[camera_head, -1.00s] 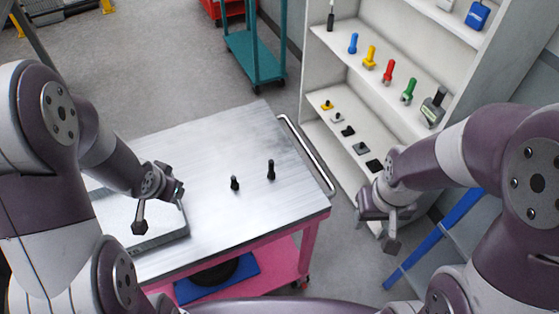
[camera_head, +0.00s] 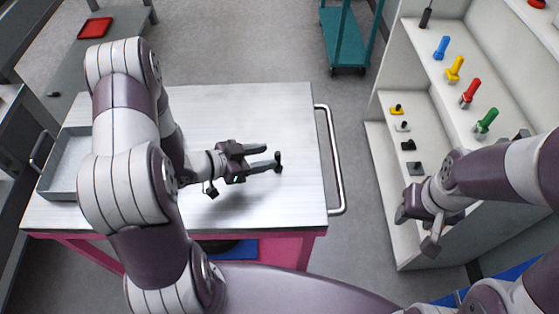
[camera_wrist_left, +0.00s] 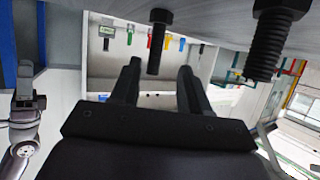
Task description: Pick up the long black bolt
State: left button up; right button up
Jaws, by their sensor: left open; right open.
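The long black bolt (camera_head: 278,158) stands upright on the table near its right side. In the left wrist view, which is upside down, the long bolt (camera_wrist_left: 157,42) shows between the two finger lines, head against the tabletop. My left gripper (camera_head: 269,157) is open, low over the table, its fingertips at the long bolt; I cannot tell whether they touch it. A shorter black bolt (camera_head: 210,188) stands left of the gripper, beside my wrist; it looks large and threaded in the left wrist view (camera_wrist_left: 269,42). My right gripper (camera_head: 425,222) is open and empty by the shelf.
The metal table (camera_head: 300,110) is mostly clear. A grey tray (camera_head: 58,188) lies at its left end and a rail (camera_head: 337,165) runs along its right edge. A white shelf unit (camera_head: 385,155) with coloured bolts stands right. A teal cart (camera_head: 343,40) stands behind.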

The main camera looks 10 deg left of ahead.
aim_at(278, 167)
pick_arm(q)
jog(key=x, duration=0.4)
jog(key=shift+s+d+f, duration=0.1)
jog(key=shift+s+d, duration=0.2)
jog(key=shift+d, duration=0.05)
jog(key=shift+w+d+f, duration=0.1)
jog(key=shift+w+f, duration=0.05)
jog(key=shift+w, duration=0.1)
grip_shut()
